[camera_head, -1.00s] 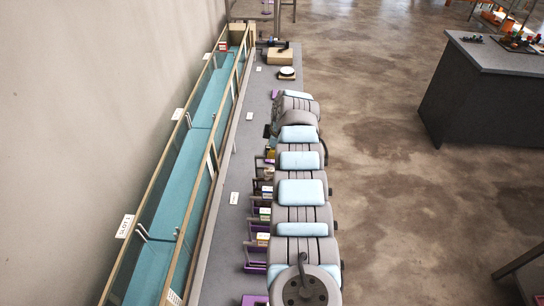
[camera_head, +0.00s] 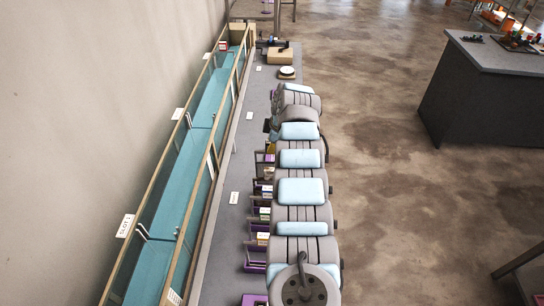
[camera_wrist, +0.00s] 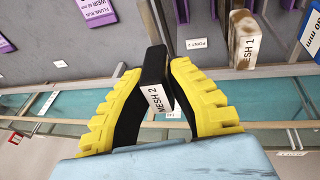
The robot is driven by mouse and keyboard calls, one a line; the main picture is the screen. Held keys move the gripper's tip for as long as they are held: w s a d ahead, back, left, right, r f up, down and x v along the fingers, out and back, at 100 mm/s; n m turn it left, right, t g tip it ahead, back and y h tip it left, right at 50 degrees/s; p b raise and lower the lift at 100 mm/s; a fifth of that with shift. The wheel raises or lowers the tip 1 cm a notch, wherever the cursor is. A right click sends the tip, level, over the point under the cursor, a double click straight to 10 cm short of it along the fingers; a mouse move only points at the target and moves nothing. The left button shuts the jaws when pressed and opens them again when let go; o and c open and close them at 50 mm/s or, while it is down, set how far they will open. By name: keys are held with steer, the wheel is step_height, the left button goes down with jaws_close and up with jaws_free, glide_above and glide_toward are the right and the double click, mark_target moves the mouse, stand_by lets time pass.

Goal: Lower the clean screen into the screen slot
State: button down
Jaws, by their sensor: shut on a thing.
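In the wrist view my gripper (camera_wrist: 158,68), with yellow ribbed fingers, is shut on a dark screen (camera_wrist: 156,88) labelled MESH 2. Only its dark edge and white label face the camera; I cannot see its mesh face. A second screen (camera_wrist: 242,38), labelled MESH 1 and stained brown, stands apart to the right. The teal channel (camera_wrist: 80,106) runs across below the grey bench; the held screen appears above its near side. My gripper is not clear there.
Purple racks (camera_head: 254,258) line the grey bench (camera_head: 225,215) beside my arm. A wood-topped glass wall (camera_head: 212,150) edges the channel. A white disc on a wooden stand (camera_head: 287,72) and a wooden block (camera_head: 280,56) stand farther back. A grey counter (camera_head: 490,90) is at right.

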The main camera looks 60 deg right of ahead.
steer(key=shift+r, duration=2.6)
steer(key=shift+r, duration=2.55)
steer(key=shift+r+p, duration=0.55)
steer(key=shift+r, duration=1.8)
steer(key=shift+r+p, duration=0.9)
steer(key=shift+r, duration=1.6)
